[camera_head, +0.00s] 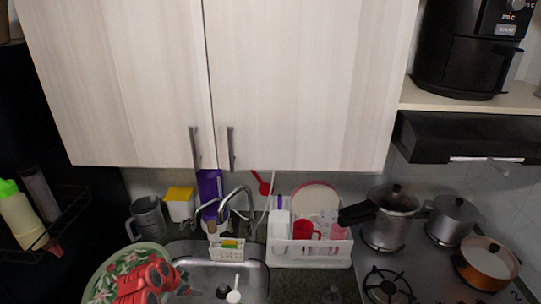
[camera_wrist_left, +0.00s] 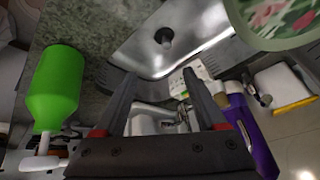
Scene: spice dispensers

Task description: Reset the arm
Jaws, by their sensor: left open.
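My left gripper (camera_wrist_left: 157,88) shows in the left wrist view with its two dark fingers spread apart and nothing between them. The sink and things behind it lie beyond the fingertips. In the head view, the red and black left gripper (camera_head: 147,283) is at the bottom left, in front of a round flower-patterned plate (camera_head: 101,284); its fingertips are not clear there. The plate also shows at the top right of the left wrist view (camera_wrist_left: 285,32). My right gripper is in neither view.
A steel sink (camera_head: 205,277) is at bottom centre. A white dish rack (camera_head: 310,252) stands right of it, then a stove with pots (camera_head: 390,222). Closed cabinets (camera_head: 300,85) hang above. A green bottle (camera_wrist_left: 55,85) is left of my fingers in the wrist view.

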